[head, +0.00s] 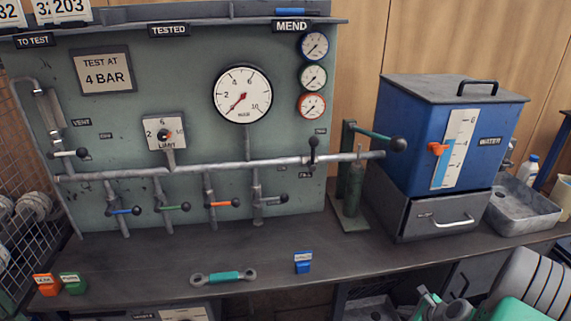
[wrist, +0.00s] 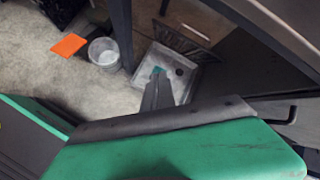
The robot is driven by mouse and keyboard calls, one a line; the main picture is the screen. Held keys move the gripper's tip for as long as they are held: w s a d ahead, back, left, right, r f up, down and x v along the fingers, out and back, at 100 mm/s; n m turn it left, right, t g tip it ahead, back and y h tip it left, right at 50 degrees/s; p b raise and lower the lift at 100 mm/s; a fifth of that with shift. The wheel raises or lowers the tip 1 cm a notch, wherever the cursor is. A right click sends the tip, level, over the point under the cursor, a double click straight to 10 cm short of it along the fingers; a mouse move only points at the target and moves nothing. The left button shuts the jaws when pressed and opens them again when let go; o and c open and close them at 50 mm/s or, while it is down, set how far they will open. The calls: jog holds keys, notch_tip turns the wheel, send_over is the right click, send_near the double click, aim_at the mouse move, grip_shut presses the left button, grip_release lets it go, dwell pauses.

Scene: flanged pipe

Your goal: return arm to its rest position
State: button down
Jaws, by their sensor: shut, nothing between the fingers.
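My gripper (wrist: 158,74) shows in the wrist view as a narrow grey taper with its fingertips together and nothing held. It points down over a grey tray on the floor, apart from the bench-top items. My green and grey arm fills the lower right corner of the head view, in front of the bench edge. How far the fingertips are above the floor is hard to tell.
The bench carries a pipe (head: 110,174) with several valve levers, a pressure gauge (head: 242,94), a blue water tank (head: 410,135), a spanner (head: 223,277) and a metal tray (head: 522,207). A bucket (wrist: 104,53) and orange sheet (wrist: 69,45) are on the floor.

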jog(key=s+a+r+n+g+p, duration=0.15)
jog(key=a+r+n+p, duration=0.5)
jog(key=r, duration=0.75)
jog(key=s+a+r+n+g+p, duration=0.1)
jog(key=a+r+n+g+p, duration=0.15)
jog(key=a+r+n, duration=0.9)
jog(key=s+a+r+n+h+p, duration=0.1)
jog(key=s+a+r+n+p, duration=0.1)
jog(key=s+r, duration=0.4)
jog(key=s+a+r+n+h+p, duration=0.1)
jog(key=s+a+r+n+p, duration=0.2)
jog(key=r, duration=0.8)
jog(key=s+n+p, duration=0.2)
jog(key=s+n, duration=0.1)
jog(key=shift+s+a+r, duration=0.15)
jog(key=shift+a, duration=0.1)
